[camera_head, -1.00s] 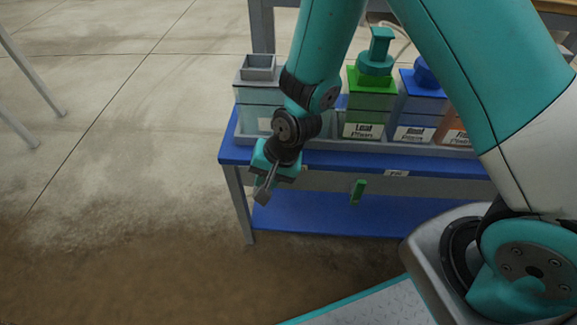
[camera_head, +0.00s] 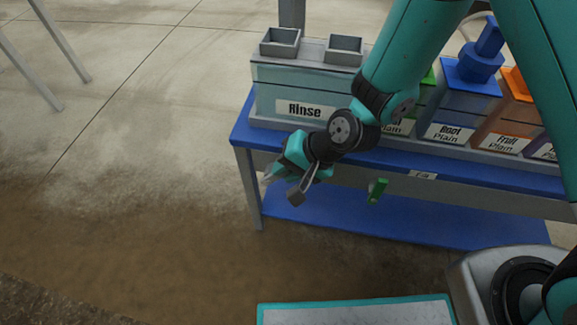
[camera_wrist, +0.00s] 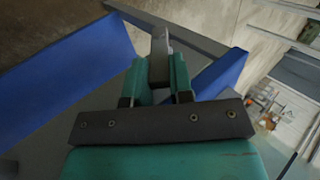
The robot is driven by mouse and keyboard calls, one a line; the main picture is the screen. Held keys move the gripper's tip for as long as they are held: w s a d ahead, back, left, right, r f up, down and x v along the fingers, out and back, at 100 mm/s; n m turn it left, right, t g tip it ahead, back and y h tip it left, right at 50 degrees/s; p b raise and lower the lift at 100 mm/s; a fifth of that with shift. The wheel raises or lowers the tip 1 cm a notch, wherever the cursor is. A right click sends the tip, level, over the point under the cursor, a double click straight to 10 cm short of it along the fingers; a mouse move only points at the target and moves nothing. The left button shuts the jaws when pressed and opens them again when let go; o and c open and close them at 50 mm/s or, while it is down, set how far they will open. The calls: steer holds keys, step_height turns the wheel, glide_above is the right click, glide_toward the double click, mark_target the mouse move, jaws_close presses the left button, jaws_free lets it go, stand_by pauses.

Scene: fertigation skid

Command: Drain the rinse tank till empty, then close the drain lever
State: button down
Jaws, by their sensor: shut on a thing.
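The rinse tank (camera_head: 290,90), pale and labelled Rinse, stands at the left end of the blue bench in the head view. Its lower right is hidden by my arm; the liquid level is hard to make out. My gripper (camera_head: 271,176) is low in front of the bench edge, below the tank. In the wrist view, my gripper (camera_wrist: 158,75) is shut on a narrow grey piece, apparently the drain lever (camera_wrist: 160,45). The lever's pivot and outlet are hidden, so I cannot tell its setting.
Tanks labelled Root (camera_head: 455,110) and Fruit (camera_head: 508,115) stand to the right, with a green-topped one partly behind my arm. A green handle (camera_head: 377,190) hangs under the bench's front edge (camera_head: 450,180). The floor (camera_head: 120,190) left of the bench is clear.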

steer(key=c, duration=1)
jaws_free()
steer(key=p+v, duration=0.6)
steer(key=v, duration=1.1)
steer(key=shift+d+r, duration=0.15)
steer(key=shift+r, duration=0.05)
steer(key=shift+w, duration=0.1)
